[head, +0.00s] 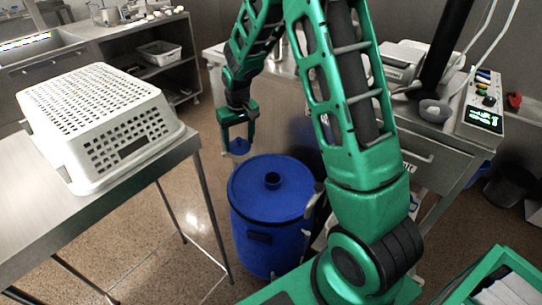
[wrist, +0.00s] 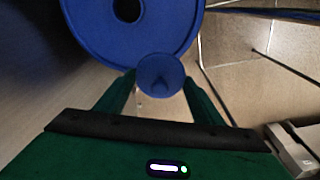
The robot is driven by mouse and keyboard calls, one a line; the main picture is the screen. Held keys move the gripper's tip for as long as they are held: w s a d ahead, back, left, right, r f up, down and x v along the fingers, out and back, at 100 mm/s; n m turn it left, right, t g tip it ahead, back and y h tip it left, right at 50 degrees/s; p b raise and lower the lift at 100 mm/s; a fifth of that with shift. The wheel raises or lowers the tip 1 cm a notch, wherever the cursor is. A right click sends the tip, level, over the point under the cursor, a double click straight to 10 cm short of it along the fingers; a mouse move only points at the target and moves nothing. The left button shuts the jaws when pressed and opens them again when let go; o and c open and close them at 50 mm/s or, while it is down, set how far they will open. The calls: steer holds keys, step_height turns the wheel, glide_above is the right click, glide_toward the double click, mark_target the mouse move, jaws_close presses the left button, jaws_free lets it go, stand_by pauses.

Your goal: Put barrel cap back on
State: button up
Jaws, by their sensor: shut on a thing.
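A blue barrel (head: 258,218) stands on the floor in the middle of the head view. Its lid has a round opening (head: 272,180) with a short raised neck, and nothing covers it. The barrel's lid also shows at the top of the wrist view (wrist: 85,22), with the dark opening (wrist: 127,9). My gripper (head: 238,141) is shut on a small round blue cap (head: 239,147) and holds it in the air above and left of the opening. In the wrist view the cap (wrist: 160,76) sits between the fingertips, apart from the opening.
A steel table (head: 30,190) with an upturned white perforated basket (head: 95,115) stands at the left. A steel counter (head: 435,135) with devices stands at the right behind my arm. Bare floor (head: 195,215) lies between table and barrel.

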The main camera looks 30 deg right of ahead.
steer(key=s+d+f+m, duration=0.2)
steer(key=s+d+f, duration=0.3)
steer(key=s+d, duration=0.4)
steer(key=shift+w+a+f, duration=0.1)
steer(key=shift+w+f, duration=0.05)
steer(key=shift+f, duration=1.4)
steer(key=shift+w+a+f, duration=0.1)
steer(key=shift+f, duration=1.45)
steer(key=shift+s+r, duration=0.1)
steer(key=shift+f, duration=0.2)
steer(key=o, duration=1.1)
steer(key=shift+o, duration=0.8)
